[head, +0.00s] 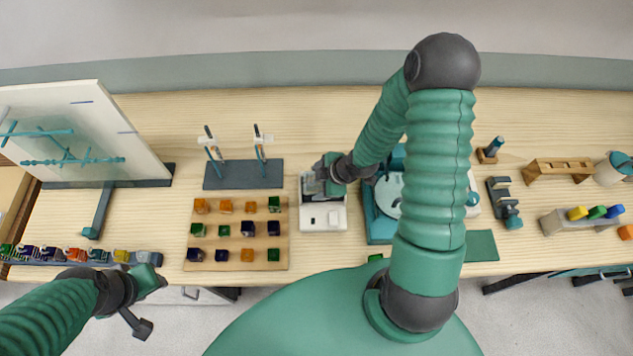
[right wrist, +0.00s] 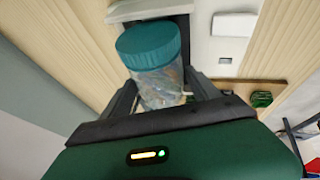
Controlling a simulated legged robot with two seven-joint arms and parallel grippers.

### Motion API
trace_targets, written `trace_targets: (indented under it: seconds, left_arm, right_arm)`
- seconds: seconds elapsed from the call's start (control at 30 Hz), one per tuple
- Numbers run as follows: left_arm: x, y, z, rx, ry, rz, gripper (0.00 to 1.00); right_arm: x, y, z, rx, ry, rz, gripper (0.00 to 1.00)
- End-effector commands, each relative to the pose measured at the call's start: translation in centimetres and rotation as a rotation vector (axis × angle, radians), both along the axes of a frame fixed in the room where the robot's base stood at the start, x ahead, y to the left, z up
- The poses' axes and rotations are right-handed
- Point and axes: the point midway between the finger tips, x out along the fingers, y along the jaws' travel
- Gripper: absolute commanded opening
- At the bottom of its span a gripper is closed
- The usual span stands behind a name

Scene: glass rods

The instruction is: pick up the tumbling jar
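The tumbling jar (right wrist: 158,68) is clear with a ribbed teal lid and holds small pale and coloured bits. In the right wrist view it lies between the two dark fingers of my right gripper (right wrist: 161,88), which flank its sides closely. I cannot tell whether both fingers press on it. In the head view my right gripper (head: 322,181) is over a white machine (head: 323,218) with a dark recess and mostly hides the jar. My left gripper (head: 150,285) is low at the left, off the bench's front edge, away from the jar; its fingers are unclear.
A board of coloured cubes (head: 237,232) lies left of the machine, with a dark torch stand (head: 243,174) behind it. A teal machine (head: 381,228) stands close on the right, partly behind my right arm. The bench behind the white machine is clear.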

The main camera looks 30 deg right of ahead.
Motion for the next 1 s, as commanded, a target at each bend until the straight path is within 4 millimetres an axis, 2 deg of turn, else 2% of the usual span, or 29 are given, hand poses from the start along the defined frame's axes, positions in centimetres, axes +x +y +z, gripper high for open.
trace_targets:
  seconds: [0.07,0.47,0.77,0.87,1.0]
  left_arm:
    - [0.0,0.0,0.0,0.000,0.000,0.000,0.36]
    - [0.0,0.0,0.0,0.000,0.000,0.000,0.36]
    - [0.0,0.0,0.0,0.000,0.000,0.000,0.36]
    - [0.0,0.0,0.1,0.000,0.000,0.000,0.36]
    - [0.0,0.0,0.4,0.000,0.000,0.000,0.36]
  right_arm:
    - [0.0,0.0,0.0,0.000,0.000,-0.001,0.58]
    - [-0.1,-0.2,-0.1,-0.001,0.004,-0.003,0.06]
    - [-0.1,-0.2,0.2,-0.002,0.003,-0.004,0.05]
    - [0.0,-0.2,1.0,-0.001,0.001,-0.002,0.05]
    - [0.0,-0.2,3.1,-0.001,-0.002,-0.003,0.05]
